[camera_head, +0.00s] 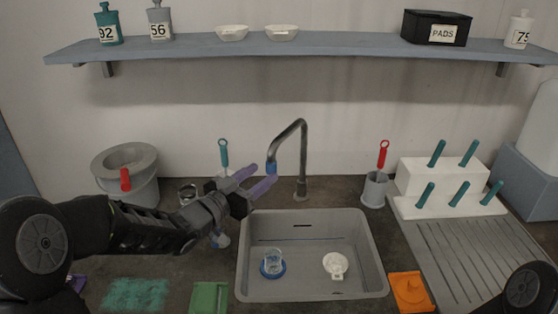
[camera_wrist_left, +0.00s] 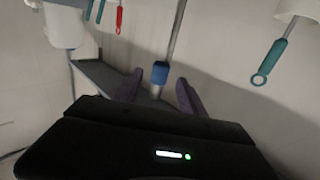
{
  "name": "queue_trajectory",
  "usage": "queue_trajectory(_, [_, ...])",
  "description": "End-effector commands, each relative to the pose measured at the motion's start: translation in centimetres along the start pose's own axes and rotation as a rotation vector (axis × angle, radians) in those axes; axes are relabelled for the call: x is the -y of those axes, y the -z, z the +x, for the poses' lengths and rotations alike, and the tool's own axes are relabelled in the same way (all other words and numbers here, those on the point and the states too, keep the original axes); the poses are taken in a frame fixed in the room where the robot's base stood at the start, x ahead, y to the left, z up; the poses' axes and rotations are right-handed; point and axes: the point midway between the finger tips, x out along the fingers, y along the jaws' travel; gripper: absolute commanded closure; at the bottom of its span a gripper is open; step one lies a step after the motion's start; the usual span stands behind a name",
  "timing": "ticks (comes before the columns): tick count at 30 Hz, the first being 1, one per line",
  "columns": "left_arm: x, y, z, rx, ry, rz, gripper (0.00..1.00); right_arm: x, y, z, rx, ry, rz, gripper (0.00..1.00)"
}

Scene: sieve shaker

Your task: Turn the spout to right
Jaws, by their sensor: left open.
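The spout is a dark grey curved faucet pipe (camera_head: 303,150) rising behind the sink, its arch reaching left and down to a blue tip (camera_head: 271,167). My left gripper (camera_head: 265,175) is open, its two purple fingers pointing at the blue tip from the left. In the left wrist view the blue tip (camera_wrist_left: 160,74) appears in the gap between the fingertips of the left gripper (camera_wrist_left: 158,92). I cannot tell whether either finger touches it. My right gripper is out of view.
The grey sink (camera_head: 247,262) holds a blue-based glass item (camera_head: 272,263) and a white piece (camera_head: 336,265). A grey cup (camera_head: 374,190) with a red-handled brush stands right of the faucet. A white rack (camera_head: 412,180) with teal handles stands farther right. A shelf (camera_head: 340,44) runs above.

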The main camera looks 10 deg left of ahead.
Motion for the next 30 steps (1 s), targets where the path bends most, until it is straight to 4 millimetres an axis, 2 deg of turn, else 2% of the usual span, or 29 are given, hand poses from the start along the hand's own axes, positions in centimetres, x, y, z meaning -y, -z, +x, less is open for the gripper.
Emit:
queue_trajectory(5, [-0.1, 0.0, 1.0, 0.001, -0.002, 0.000, 0.52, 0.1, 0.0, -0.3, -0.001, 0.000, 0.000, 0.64])
queue_trajectory(18, [-0.1, 0.1, 7.1, 0.001, -0.001, 0.001, 0.52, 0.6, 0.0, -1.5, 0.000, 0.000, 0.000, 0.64])
queue_trajectory(29, [0.0, 0.0, 7.8, 0.000, 0.000, 0.001, 0.52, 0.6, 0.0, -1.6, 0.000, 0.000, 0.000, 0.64])
queue_trajectory(30, [0.0, 0.0, 7.8, 0.000, 0.000, 0.001, 0.55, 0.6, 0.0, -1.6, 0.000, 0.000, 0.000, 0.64])
